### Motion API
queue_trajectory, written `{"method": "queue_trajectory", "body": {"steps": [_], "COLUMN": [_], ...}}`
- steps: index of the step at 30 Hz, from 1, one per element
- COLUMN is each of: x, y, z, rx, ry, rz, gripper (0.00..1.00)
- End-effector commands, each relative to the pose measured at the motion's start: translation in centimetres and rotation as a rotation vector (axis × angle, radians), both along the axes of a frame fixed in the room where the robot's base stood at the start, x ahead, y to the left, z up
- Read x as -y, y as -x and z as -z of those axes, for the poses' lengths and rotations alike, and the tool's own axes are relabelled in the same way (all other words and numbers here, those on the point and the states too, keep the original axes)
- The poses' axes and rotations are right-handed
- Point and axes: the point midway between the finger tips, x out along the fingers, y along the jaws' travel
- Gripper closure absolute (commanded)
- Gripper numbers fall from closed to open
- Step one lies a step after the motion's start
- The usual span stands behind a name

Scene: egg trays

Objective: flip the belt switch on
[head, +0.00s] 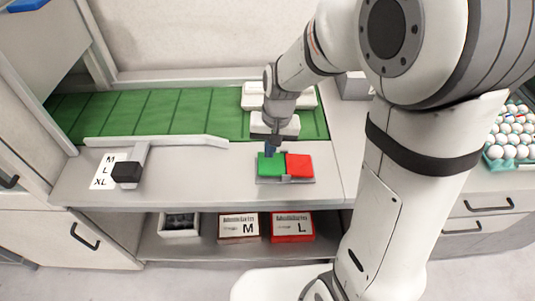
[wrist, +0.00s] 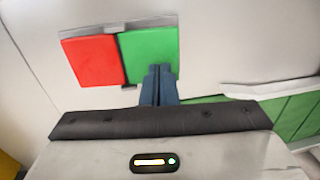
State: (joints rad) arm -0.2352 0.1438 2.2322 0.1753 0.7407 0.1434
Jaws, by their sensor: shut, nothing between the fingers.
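The belt switch (head: 286,180) is a grey plate on the counter with a green half (head: 271,165) and a red half (head: 299,165). In the wrist view the green half (wrist: 150,54) is right of the red half (wrist: 92,61). My gripper (head: 270,150) is shut and empty, pointing down at the back edge of the green half. In the wrist view its blue fingertips (wrist: 160,70) sit together at the edge of the green half. I cannot tell whether they touch it.
A green belt (head: 150,112) runs behind the switch, with white rails. A black-knobbed lever (head: 127,172) stands at the left beside an M, L, XL label (head: 104,171). Boxes marked M (head: 239,227) and L (head: 292,226) lie on the shelf below. Eggs in a tray (head: 490,163) stand at the right.

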Motion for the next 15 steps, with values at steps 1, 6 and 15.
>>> {"method": "queue_trajectory", "body": {"steps": [1, 6, 15], "x": [-0.1, -0.3, -0.4], "y": [0.1, 0.0, 0.0], "z": [0.8, 2.3, 2.7], "rx": [-0.004, -0.002, 0.001], "ry": [0.001, 0.001, 0.000], "rz": [0.000, 0.000, -0.001], "gripper": [1.00, 1.00, 1.00]}}
